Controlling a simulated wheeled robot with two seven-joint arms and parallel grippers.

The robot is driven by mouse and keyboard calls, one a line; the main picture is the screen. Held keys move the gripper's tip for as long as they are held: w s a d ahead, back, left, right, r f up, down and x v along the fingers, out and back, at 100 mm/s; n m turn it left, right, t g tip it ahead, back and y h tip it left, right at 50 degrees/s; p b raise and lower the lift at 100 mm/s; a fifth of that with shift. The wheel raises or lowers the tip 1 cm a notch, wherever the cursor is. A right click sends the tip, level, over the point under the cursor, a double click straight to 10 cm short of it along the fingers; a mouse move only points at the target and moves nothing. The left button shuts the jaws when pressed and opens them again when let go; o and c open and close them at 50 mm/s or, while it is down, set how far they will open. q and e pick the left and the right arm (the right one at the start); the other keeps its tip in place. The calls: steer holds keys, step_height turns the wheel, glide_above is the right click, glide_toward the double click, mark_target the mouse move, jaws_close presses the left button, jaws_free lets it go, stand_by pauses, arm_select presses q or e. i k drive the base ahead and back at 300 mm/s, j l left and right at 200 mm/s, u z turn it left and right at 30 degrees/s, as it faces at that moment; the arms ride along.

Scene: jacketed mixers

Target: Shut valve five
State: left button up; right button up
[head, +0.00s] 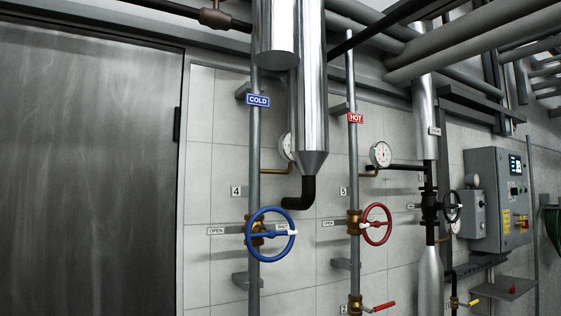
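Valve five is the red handwheel (377,223) on a brass body (354,222), on the vertical pipe with the red HOT label (356,118). A number 5 tag (343,191) is on the wall just left of that pipe. A white mark shows on the wheel's right part. A small OPEN tag (328,222) is left of the valve. The blue handwheel (270,234) sits to the left on the pipe with the COLD label (258,100), beside a number 4 tag (236,191). Neither of my grippers is in view.
A large metal door (85,165) fills the left. A red lever (383,306) is low on the hot pipe. A dark handwheel (452,206) and a control box (497,198) stand further right. A round gauge (380,154) is above the red wheel. Thick pipes cross overhead.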

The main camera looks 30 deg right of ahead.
mark_target(365, 223)
steer(key=z, duration=1.45)
